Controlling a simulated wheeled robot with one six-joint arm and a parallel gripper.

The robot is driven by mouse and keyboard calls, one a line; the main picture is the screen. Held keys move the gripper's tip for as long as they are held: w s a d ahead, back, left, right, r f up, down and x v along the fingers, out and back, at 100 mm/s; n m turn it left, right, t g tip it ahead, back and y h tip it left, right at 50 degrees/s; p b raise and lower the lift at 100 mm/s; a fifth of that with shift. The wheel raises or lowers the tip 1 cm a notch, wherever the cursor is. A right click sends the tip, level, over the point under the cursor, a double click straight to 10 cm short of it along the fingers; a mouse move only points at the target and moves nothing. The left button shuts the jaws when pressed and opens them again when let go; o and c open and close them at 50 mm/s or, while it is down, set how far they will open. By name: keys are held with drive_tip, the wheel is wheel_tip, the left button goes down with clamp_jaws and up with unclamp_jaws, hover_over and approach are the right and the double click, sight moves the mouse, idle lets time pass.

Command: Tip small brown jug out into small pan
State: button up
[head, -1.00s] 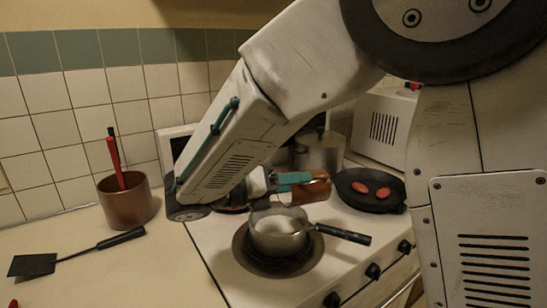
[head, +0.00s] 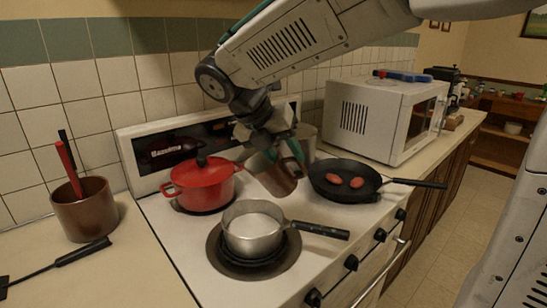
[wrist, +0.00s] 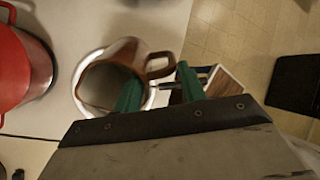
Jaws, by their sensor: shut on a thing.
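The small pan (head: 238,238) is a grey metal saucepan on the front left burner, its dark handle pointing right. Its inside looks pale; I cannot tell whether that is contents or bare metal. My gripper (head: 292,150) is behind and to the right of the pan, pointing down. It holds the small brown jug (head: 276,180), which hangs tilted above the back of the stove, apart from the pan. In the wrist view the jug (wrist: 128,53) shows its open mouth and grey inside.
A red pot (head: 203,187) stands left of the jug; a black frying pan (head: 335,190) with two red pieces is at right. A silver pot (head: 306,140) is behind. A white microwave (head: 365,118) stands further right. A brown crock (head: 85,210) is at left.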

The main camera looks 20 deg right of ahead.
sight(289, 186)
drive_tip(key=shift+d+f+y, duration=0.25)
drive_tip(key=shift+d+y, duration=0.2)
drive_tip(key=shift+y, duration=0.35)
drive_tip(key=shift+d+f+y, duration=0.25)
drive_tip(key=shift+f+y, duration=0.6)
drive_tip(key=shift+y, duration=0.35)
drive_tip(key=shift+f+y, duration=1.05)
drive_tip(key=shift+y, duration=0.35)
